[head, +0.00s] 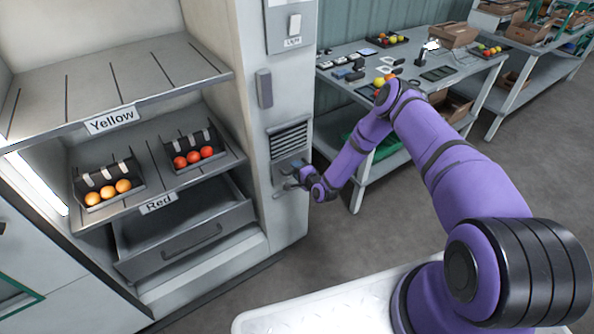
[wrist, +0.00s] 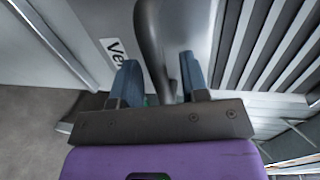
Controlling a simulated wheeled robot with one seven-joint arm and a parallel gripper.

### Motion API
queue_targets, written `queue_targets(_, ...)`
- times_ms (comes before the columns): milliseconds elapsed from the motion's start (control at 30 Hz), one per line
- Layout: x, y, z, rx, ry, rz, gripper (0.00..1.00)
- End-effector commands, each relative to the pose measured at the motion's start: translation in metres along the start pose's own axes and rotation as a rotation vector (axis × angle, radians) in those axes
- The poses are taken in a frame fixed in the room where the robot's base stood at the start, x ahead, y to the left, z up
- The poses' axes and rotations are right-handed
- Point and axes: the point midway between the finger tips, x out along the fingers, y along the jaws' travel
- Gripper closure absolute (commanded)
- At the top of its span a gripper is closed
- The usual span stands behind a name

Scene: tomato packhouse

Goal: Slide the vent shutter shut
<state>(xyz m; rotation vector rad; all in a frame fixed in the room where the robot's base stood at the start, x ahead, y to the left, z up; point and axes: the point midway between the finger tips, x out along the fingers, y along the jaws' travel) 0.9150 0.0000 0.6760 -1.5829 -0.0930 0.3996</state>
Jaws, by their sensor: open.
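The vent (head: 288,138), a set of dark slats in a grey frame, is on the front of the tall grey cabinet post. Its slats are uncovered, and they fill the right of the wrist view (wrist: 265,42). The grey shutter plate (head: 284,168) sits low on the vent, partly hidden by my gripper (head: 296,178). In the wrist view a dark curved handle (wrist: 150,42) runs between the two blue fingers of my gripper (wrist: 160,78). The fingers are apart, with gaps beside the handle. A label starting "Ve" (wrist: 114,50) is left of the handle.
Left of the post are shelves labelled Yellow (head: 112,120) and Red (head: 158,203), with trays of tomatoes and a partly open drawer (head: 185,235). A workbench (head: 350,100) with small items stands right of the post. The floor between is clear.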

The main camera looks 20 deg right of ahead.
Motion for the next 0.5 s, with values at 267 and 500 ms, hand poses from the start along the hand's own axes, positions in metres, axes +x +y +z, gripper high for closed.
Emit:
queue_targets(267,0.0016,0.0001,0.0001,0.001,0.000,0.000,0.59)
queue_targets(500,0.0014,0.0001,0.0001,0.000,0.000,0.000,1.00)
